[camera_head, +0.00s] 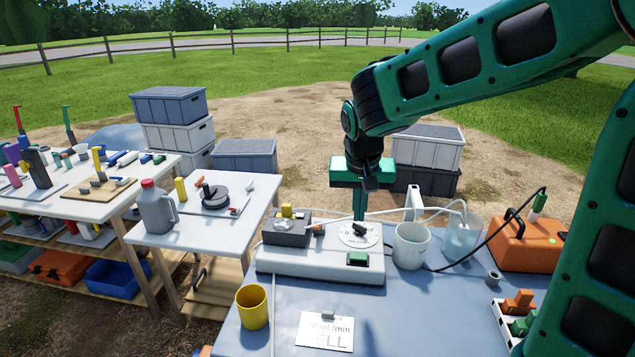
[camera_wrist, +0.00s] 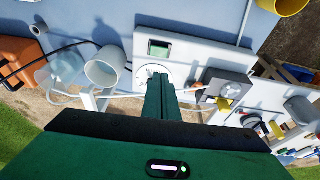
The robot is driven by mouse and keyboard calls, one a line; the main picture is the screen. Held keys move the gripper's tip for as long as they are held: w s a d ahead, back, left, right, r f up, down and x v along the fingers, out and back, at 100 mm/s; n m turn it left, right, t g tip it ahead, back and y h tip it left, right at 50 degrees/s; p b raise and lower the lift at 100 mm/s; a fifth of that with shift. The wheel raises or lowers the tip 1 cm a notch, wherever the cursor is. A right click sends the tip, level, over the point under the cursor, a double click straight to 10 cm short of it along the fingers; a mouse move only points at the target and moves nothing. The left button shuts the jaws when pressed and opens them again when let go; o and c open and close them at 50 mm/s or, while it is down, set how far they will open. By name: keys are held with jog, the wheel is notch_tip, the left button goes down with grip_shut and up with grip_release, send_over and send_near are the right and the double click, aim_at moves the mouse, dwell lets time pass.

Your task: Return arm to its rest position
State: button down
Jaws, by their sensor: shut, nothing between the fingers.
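My green arm reaches in from the right in the head view. My gripper (camera_head: 360,214) points down, with its fingers together and empty. The fingertips are over or close to the round dial (camera_head: 359,234) on the white pump unit (camera_head: 300,263); I cannot tell whether they touch it. In the wrist view my gripper's shut fingers (camera_wrist: 160,90) end beside the dial, with the unit's small green screen (camera_wrist: 159,48) beyond them.
A white mug (camera_head: 411,246), clear beaker (camera_head: 462,235) with tubing and orange case (camera_head: 525,243) stand right of the unit. A yellow cup (camera_head: 252,307) and a label card (camera_head: 325,333) are in front. Side tables with bottles and tools stand left. Open air lies above the bench.

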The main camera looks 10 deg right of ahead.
jog(key=s+d+m+g, duration=0.1)
jog(key=s+d, duration=0.6)
jog(key=s, duration=0.3)
jog(key=s+d+g, duration=0.1)
jog(key=s+d, duration=0.7)
jog(key=s, duration=0.2)
jog(key=shift+s+m, duration=0.25)
jog(key=shift+m, duration=0.15)
jog(key=c, duration=2.1)
grip_release()
jog(key=shift+g+y, duration=0.4)
jog(key=shift+y, duration=0.4)
jog(key=s, duration=0.2)
jog(key=s+f, duration=0.1)
jog(key=s, duration=0.5)
jog(key=shift+s+d+f, duration=0.2)
jog(key=shift+d+f, duration=0.1)
jog(key=shift+f, duration=0.05)
jog(key=o, duration=0.5)
jog(key=shift+s, duration=0.15)
jog(key=shift+o, duration=0.6)
jog(key=shift+w+r, duration=0.1)
jog(key=shift+w, duration=0.3)
jog(key=n, duration=2)
send_over(362, 255)
notch_tip(362, 255, down, 2)
jog(key=f, duration=0.1)
notch_tip(362, 255, down, 10)
jog(key=shift+s, duration=0.1)
